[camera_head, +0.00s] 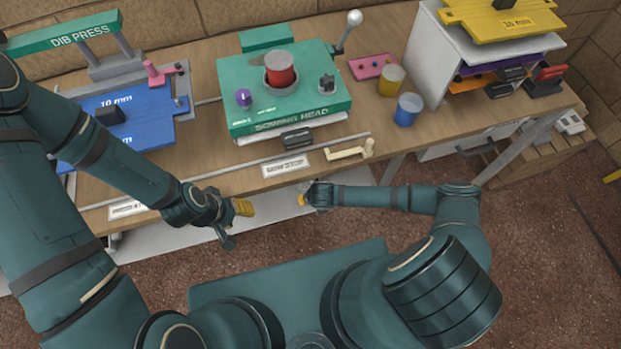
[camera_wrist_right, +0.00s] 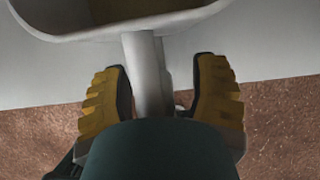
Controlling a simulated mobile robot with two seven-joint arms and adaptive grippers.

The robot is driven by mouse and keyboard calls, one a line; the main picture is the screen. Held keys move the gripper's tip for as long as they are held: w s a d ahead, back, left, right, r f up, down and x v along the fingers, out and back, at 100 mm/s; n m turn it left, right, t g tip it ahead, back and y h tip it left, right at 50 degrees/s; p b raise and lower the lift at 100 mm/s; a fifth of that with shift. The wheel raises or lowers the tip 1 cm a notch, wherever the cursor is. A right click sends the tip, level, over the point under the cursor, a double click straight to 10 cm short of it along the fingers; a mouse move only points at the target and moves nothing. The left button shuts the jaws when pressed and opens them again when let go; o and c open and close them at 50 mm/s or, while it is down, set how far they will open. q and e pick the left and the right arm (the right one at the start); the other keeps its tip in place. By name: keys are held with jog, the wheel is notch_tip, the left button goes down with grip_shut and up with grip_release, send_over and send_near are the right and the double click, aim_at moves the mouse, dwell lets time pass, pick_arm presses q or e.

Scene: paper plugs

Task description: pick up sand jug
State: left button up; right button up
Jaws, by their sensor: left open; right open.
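A pale grey vessel (camera_wrist_right: 60,22) with a rounded rim fills the top of the right wrist view and looks like the sand jug. A pale upright bar (camera_wrist_right: 146,72), seemingly its handle, stands between the yellow finger pads of my right gripper (camera_wrist_right: 160,98). The pads are apart, with a gap visible on each side of the bar. In the head view, my right gripper (camera_head: 308,196) is at the bench's front edge, and the jug cannot be made out clearly there. My left gripper (camera_head: 236,222) is open and empty in front of the bench, to the left.
The wooden bench (camera_head: 200,172) holds a blue press (camera_head: 150,122), a green sowing head (camera_head: 240,95), a yellow cup (camera_head: 391,79) and a blue cup (camera_head: 408,109). A cream crank (camera_head: 350,152) lies near the front edge. A pale lower shelf (camera_head: 190,241) shows below the bench.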

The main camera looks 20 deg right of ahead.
jog(key=shift+c, duration=0.2)
grip_shut()
jog(key=shift+r, duration=0.15)
